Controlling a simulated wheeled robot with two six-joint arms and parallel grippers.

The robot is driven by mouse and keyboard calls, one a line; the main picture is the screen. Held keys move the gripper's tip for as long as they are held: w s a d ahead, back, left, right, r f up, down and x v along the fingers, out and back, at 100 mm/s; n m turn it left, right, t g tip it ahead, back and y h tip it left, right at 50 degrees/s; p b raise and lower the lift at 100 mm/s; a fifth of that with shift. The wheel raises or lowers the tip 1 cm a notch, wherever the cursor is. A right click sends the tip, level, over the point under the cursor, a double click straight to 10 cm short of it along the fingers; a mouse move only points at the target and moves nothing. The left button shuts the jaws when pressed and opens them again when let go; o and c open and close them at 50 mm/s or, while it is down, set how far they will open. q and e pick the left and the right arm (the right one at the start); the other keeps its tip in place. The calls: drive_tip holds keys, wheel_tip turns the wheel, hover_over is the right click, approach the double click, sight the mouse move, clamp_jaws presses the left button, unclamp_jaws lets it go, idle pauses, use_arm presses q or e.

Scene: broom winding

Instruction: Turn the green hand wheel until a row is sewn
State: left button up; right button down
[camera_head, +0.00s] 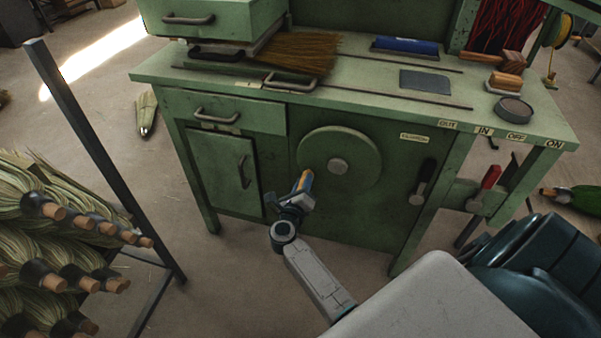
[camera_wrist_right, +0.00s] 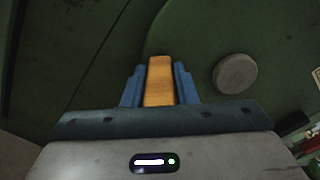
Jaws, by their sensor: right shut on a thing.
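The green hand wheel (camera_head: 352,176) is a round disc on the front of the green machine bench, with a grey hub (camera_head: 338,166) at its middle. The hub also shows in the right wrist view (camera_wrist_right: 235,74). My right gripper (camera_head: 304,183) is at the wheel's left edge, shut on the wheel's wooden handle (camera_wrist_right: 159,82). The handle stands between its two blue fingers in the wrist view. A broom head with brown bristles (camera_head: 300,52) lies flat on the bench top, below the upper green housing. My left gripper is not in view.
A rack with several straw bundles (camera_head: 70,225) stands at the left, with a dark post (camera_head: 100,150). A black lever (camera_head: 425,175) and a red-handled lever (camera_head: 488,180) are right of the wheel. Dark teal rounded shapes (camera_head: 540,270) fill the lower right.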

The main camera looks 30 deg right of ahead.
sight(331, 187)
drive_tip(key=s+f+n+p, duration=0.1)
drive_tip(key=n, duration=0.1)
drive_tip(key=d+f+n+p, duration=0.1)
drive_tip(key=n, duration=0.1)
drive_tip(key=s+d+f+n+p, duration=0.1)
drive_tip(key=shift+s+d+f+n+p, duration=0.1)
drive_tip(key=shift+s+f+n+p, duration=0.2)
drive_tip(key=shift+s+n, duration=0.1)
drive_tip(key=s+d+n+p, duration=0.1)
drive_tip(key=n, duration=0.1)
drive_tip(key=s+d+f+n+p, duration=0.1)
drive_tip(key=n+p, duration=0.1)
drive_tip(key=shift+s+d+f+n, duration=0.2)
drive_tip(key=shift+s+n, duration=0.1)
drive_tip(key=shift+s, duration=0.1)
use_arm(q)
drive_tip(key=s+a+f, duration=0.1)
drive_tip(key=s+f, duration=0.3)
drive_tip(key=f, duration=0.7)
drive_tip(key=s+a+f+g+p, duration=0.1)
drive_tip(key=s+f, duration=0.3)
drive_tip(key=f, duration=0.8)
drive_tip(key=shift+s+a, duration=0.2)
use_arm(e)
drive_tip(key=shift+s+d+f+n, duration=0.15)
drive_tip(key=shift+s+d+n, duration=0.1)
drive_tip(key=shift+n, duration=0.15)
drive_tip(key=c, duration=1.2)
unclamp_jaws()
drive_tip(key=shift+o, duration=0.2)
